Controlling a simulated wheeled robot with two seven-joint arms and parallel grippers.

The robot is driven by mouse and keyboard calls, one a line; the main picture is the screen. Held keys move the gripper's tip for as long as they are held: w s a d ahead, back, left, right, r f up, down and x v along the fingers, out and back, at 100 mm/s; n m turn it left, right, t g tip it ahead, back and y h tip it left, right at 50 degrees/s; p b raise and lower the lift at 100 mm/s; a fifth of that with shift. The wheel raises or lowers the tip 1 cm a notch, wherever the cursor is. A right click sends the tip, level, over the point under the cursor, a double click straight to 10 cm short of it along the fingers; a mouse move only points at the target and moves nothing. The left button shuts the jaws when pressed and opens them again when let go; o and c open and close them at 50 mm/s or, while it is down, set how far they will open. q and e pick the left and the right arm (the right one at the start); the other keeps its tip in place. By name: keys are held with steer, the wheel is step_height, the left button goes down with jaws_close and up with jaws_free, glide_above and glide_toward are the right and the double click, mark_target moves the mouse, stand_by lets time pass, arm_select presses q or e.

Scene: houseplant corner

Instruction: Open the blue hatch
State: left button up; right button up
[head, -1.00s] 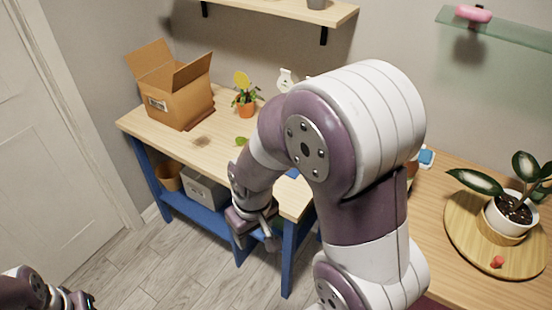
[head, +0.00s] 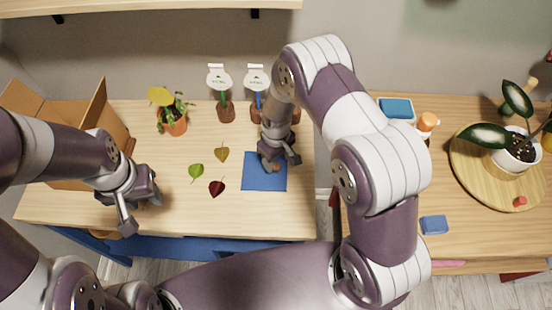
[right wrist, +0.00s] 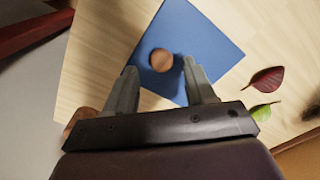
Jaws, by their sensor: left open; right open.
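The blue hatch (head: 258,184) is a flat blue square at the right part of the light wooden table. It looks shut, level with the tabletop. A round brown knob (right wrist: 161,60) stands on it, and the knob also shows in the head view (head: 276,168). My right gripper (head: 282,163) is over the hatch, open. In the right wrist view its two fingers (right wrist: 160,72) point at the hatch with the knob centred between their tips; I cannot tell the height gap. My left gripper (head: 142,212) is open and empty near the table's front left edge.
Three leaves (head: 217,187) lie left of the hatch. A potted plant (head: 172,122), white-tagged stakes (head: 219,80) and a cardboard box (head: 60,120) stand behind. A second table to the right carries a round wooden board (head: 470,185) with a plant and a blue block (head: 434,225).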

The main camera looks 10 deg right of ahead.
steer(key=shift+s+d+f, duration=0.2)
steer(key=shift+s+f, duration=0.15)
steer(key=shift+s, duration=0.05)
steer(key=shift+s+f, duration=0.15)
steer(key=shift+f, duration=0.05)
steer(key=shift+w+a+f, duration=0.35)
steer(key=shift+w+f, duration=0.05)
steer(key=shift+w, duration=0.1)
steer(key=shift+s+d+r, duration=0.15)
steer(key=shift+s+d, duration=0.05)
steer(key=shift+s, duration=0.05)
jaws_close()
arm_select(q)
steer(key=shift+s+r, duration=0.25)
steer(key=shift+s, duration=0.1)
arm_select(e)
steer(key=shift+d, duration=0.1)
steer(key=s+d, duration=0.1)
steer(key=d, duration=0.5)
steer(key=s+d+p, duration=0.1)
steer(key=d, duration=0.2)
steer(key=shift+s+d, duration=0.3)
steer(key=shift+s, duration=0.05)
arm_select(q)
steer(key=shift+r, duration=0.4)
arm_select(e)
steer(key=shift+a, duration=0.1)
